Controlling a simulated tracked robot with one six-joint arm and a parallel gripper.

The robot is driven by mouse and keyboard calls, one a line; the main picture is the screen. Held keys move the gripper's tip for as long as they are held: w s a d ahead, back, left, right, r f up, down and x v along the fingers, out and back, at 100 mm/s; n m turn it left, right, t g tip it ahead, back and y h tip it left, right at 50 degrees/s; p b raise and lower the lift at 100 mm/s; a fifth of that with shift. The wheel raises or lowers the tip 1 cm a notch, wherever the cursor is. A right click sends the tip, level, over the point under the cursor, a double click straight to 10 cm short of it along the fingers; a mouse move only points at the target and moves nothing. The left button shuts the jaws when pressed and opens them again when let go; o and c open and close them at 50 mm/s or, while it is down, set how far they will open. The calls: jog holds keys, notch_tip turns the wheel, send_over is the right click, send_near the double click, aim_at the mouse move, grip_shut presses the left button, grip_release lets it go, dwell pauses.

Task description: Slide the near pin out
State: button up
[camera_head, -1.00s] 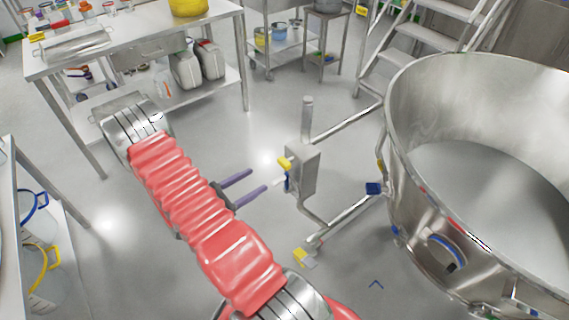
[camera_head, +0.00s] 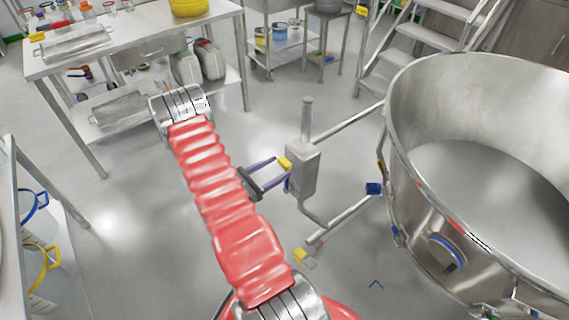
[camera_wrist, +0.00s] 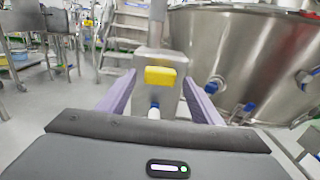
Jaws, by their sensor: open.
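A grey metal box (camera_head: 302,169) sits on a post of the steel frame beside the large vessel. A yellow block (camera_wrist: 160,76) sticks out of the box's near face; it also shows in the head view (camera_head: 285,163). Below it a short white pin-like part with a blue collar (camera_wrist: 154,111) points toward me. I cannot tell which of these is the named near pin. My gripper (camera_head: 279,170) is open, its purple fingers reaching toward the box. In the wrist view the fingers stand left and right of the yellow block and white part, apart from both.
The large steel vessel (camera_head: 410,185) stands to the right, with a blue fitting (camera_head: 373,188) at its side. Frame tubes (camera_head: 345,217) run from the post to the vessel. A steel table (camera_head: 130,52) stands at the back left. The floor between is clear.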

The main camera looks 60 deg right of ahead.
aim_at(282, 166)
jog(key=shift+x, duration=1.9)
grip_shut()
jog(key=shift+s, duration=0.1)
